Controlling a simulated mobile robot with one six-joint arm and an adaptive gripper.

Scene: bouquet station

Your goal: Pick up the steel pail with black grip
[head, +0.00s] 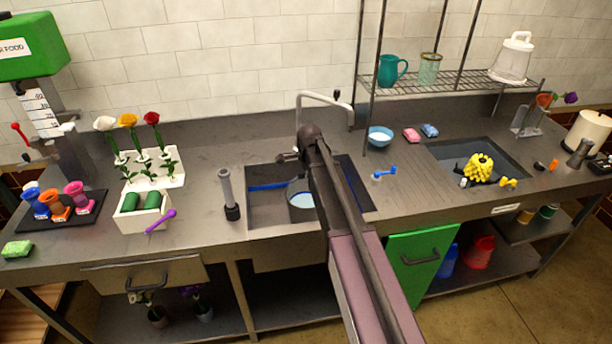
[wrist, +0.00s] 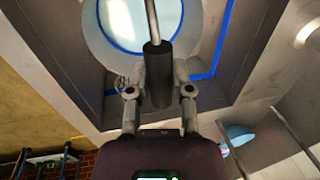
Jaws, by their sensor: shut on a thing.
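The steel pail (head: 299,206) stands in the left sink basin in the head view, with pale blue water inside, partly hidden behind my arm. In the wrist view the pail (wrist: 92,40) fills the top, with its handle wire crossing over the water. The black grip (wrist: 158,75) on that wire sits between the two fingers of my gripper (wrist: 160,84). My gripper is shut on the black grip. In the head view my arm hides the fingers and the grip. Whether the pail touches the basin floor I cannot tell.
The sink's faucet (head: 326,98) arches behind the basin. A grey upright tool (head: 229,195) stands left of the basin, and a small blue valve-like part (head: 384,172) lies to the right. A light blue bowl (head: 380,137) sits near the rack post (head: 372,105).

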